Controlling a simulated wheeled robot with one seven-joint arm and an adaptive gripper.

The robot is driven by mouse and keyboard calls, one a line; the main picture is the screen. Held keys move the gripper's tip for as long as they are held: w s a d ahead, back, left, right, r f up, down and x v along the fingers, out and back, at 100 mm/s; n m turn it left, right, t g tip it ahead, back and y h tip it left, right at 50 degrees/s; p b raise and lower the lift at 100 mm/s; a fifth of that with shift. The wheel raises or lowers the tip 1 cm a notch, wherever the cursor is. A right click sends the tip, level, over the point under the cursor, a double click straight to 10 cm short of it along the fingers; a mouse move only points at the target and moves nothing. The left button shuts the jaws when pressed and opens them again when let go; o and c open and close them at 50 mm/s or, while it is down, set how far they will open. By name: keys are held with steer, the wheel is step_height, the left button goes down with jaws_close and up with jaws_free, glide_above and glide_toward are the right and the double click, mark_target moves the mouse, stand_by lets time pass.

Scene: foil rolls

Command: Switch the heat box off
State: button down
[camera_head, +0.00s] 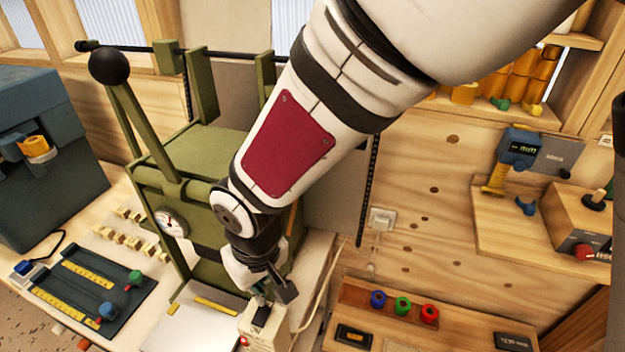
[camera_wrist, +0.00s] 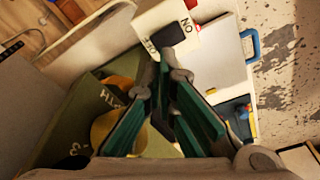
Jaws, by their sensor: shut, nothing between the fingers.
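The heat box (camera_head: 262,332) is a small cream box at the bottom centre of the head view, with a red lamp (camera_head: 244,341) that looks lit. In the wrist view the heat box (camera_wrist: 193,14) is at the top, marked ON and, partly covered, OFF, with a dark switch (camera_wrist: 171,35) on its face. My gripper (camera_head: 284,292) is shut and empty, just above the heat box. In the wrist view the tips of my gripper (camera_wrist: 168,66) point at the switch and overlap the box's lower edge. I cannot tell whether they touch it.
A green press (camera_head: 200,155) with a black-knobbed lever and a gauge stands just left of my arm. A dark tray (camera_head: 95,285) with yellow strips lies at the lower left. A wooden rack with coloured rings (camera_head: 402,306) is at the lower right. A cable runs beside the box.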

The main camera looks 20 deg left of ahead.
mark_target(264, 310)
step_height(264, 310, up, 3)
steer(key=shift+r+p, duration=0.2)
steer(key=shift+p, duration=0.65)
